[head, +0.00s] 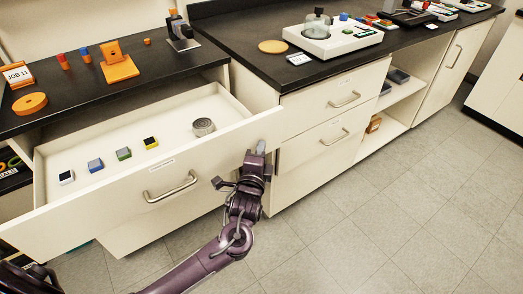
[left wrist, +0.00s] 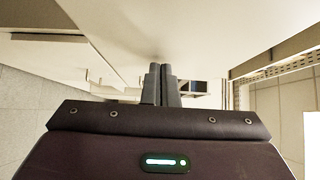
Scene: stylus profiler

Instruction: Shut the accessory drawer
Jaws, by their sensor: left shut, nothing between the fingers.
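The accessory drawer (head: 110,196) is pulled far out of the left cabinet in the head view. It has a cream front with a metal bar handle (head: 171,187) and a small label. Inside lie several small coloured blocks and a round metal coil (head: 203,126). My left gripper (head: 260,147) is shut and empty, at the right end of the drawer front, to the right of the handle. In the left wrist view its fingertips (left wrist: 159,68) point at a pale panel; I cannot tell whether they touch it. My right gripper is not in view.
The black worktop (head: 70,102) above the drawer carries orange stands and small parts. A shut drawer unit (head: 333,98) stands to the right, with a scale (head: 333,38) on its top. The grey tiled floor (head: 380,220) in front is clear.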

